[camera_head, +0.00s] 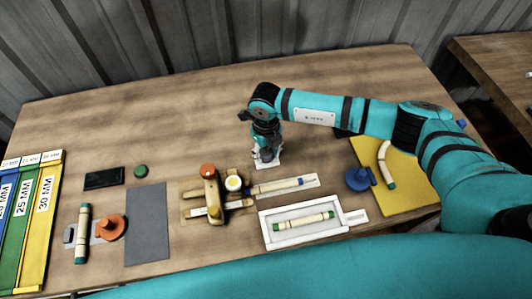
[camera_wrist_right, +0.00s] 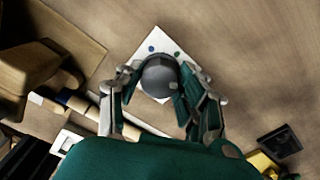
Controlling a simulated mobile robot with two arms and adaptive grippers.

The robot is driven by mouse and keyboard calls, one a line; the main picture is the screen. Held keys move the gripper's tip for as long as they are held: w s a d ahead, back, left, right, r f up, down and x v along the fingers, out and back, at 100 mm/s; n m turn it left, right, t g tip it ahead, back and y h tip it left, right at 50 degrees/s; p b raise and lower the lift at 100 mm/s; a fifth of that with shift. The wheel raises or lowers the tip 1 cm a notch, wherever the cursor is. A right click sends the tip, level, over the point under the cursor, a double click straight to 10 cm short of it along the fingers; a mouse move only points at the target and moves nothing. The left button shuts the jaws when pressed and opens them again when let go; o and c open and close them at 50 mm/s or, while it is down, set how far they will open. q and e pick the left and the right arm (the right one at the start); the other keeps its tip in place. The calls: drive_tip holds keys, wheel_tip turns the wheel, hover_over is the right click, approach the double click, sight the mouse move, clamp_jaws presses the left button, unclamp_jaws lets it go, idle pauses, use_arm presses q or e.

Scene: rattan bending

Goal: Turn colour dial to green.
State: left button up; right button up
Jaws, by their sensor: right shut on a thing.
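The colour dial has a round dark grey knob (camera_wrist_right: 159,75) on a white plate (camera_wrist_right: 168,41) in the right wrist view. A blue dot and a second small dark dot show on the plate beyond the knob; I cannot tell the second dot's colour. My right gripper (camera_wrist_right: 160,82) is shut on the knob, one finger on each side. In the head view my right gripper (camera_head: 265,150) points down over the white plate (camera_head: 269,164) at the table's middle and hides the knob. I cannot tell which colour the dial points to. My left gripper is not in view.
A wooden bending fixture (camera_head: 212,188) stands left of the dial. A white tray (camera_head: 268,236) with a rattan piece lies in front, and a yellow mat (camera_head: 405,201) lies to the right. The table behind the dial is clear.

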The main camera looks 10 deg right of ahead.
sight(266, 152)
drive_tip(key=n+b, duration=0.2)
drive_tip(key=b, duration=0.1)
drive_tip(key=n+b, duration=0.5)
drive_tip(key=b, duration=0.1)
drive_tip(key=shift+f+n, duration=0.25)
drive_tip(key=shift+n, duration=0.15)
drive_tip(key=shift+r+n+b, duration=0.25)
drive_tip(key=shift+n+b, duration=0.85)
drive_tip(key=shift+b, duration=0.45)
drive_tip(key=o, duration=1.1)
drive_tip(key=shift+o, duration=0.2)
wheel_tip(266, 152, up, 12)
